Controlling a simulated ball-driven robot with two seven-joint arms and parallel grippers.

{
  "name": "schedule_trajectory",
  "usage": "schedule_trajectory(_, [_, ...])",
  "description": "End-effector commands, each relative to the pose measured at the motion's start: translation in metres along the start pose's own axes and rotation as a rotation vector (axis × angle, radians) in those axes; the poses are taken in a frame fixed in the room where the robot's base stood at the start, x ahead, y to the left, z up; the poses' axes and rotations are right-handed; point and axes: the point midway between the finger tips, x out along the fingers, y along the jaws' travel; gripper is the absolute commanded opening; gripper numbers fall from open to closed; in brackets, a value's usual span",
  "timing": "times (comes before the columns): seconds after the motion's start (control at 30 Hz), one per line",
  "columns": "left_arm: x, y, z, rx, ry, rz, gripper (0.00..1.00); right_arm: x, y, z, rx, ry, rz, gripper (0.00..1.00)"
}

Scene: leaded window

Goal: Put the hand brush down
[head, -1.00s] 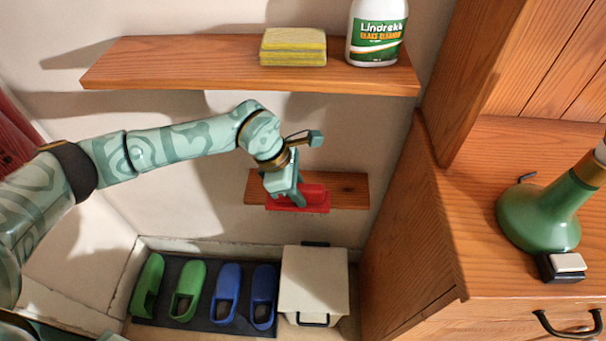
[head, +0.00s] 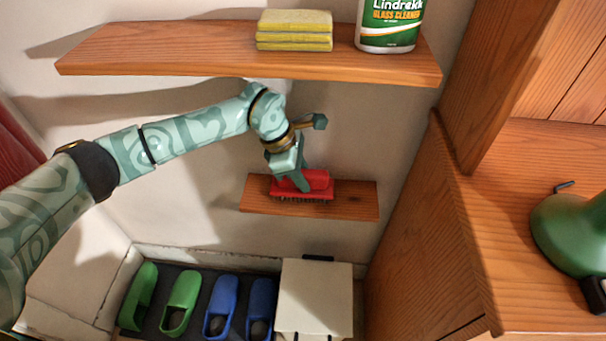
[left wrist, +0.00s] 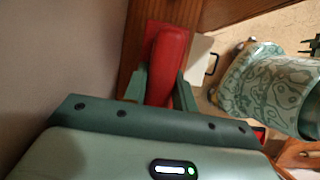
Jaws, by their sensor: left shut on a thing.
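The hand brush (head: 318,181) has a red body and dark bristles pointing down. In the head view it shows over the left and middle part of the small lower wooden shelf (head: 358,203). My left gripper (head: 297,180) is shut on it from above. I cannot tell whether the bristles touch the board. In the left wrist view the red brush (left wrist: 171,50) lies between the two green fingers of my left gripper (left wrist: 160,88), with the wooden shelf (left wrist: 153,12) behind it. My right gripper is not in the head view.
A yellow sponge stack (head: 294,31) and a glass cleaner bottle (head: 390,25) stand on the upper shelf (head: 200,50). Slippers (head: 221,305) and a white bin (head: 315,295) are below. A wooden cabinet (head: 430,230) with a green object (head: 572,235) stands right. The lower shelf's right end is clear.

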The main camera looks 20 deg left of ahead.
Motion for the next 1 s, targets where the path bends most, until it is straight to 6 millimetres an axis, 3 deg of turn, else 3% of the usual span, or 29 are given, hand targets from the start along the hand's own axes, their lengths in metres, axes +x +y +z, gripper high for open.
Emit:
schedule_trajectory(0.03, [0.002,0.0,-0.001,0.0,0.0,-0.001,0.06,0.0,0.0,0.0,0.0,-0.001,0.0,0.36])
schedule_trajectory(0.07, [0.002,0.0,-0.001,0.0,0.001,-0.001,0.33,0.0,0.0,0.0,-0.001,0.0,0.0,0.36])
schedule_trajectory(0.1, [0.002,0.0,-0.001,0.0,0.001,-0.001,0.44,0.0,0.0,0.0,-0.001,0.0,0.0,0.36])
schedule_trajectory(0.13, [0.002,0.0,-0.001,0.0,0.001,-0.001,0.49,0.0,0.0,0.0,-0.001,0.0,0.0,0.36])
schedule_trajectory(0.47, [-0.001,0.0,0.001,0.0,0.0,-0.001,0.49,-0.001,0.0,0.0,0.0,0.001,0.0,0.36])
schedule_trajectory(0.57, [-0.017,0.0,0.002,0.001,0.001,0.004,0.49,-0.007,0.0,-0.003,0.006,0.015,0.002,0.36])
schedule_trajectory(0.73, [-0.062,0.001,0.004,0.002,-0.001,0.01,0.49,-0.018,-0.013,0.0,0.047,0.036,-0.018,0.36])
schedule_trajectory(1.0, [-0.085,0.0,-0.07,-0.004,0.003,0.002,0.49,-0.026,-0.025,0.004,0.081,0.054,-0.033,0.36])
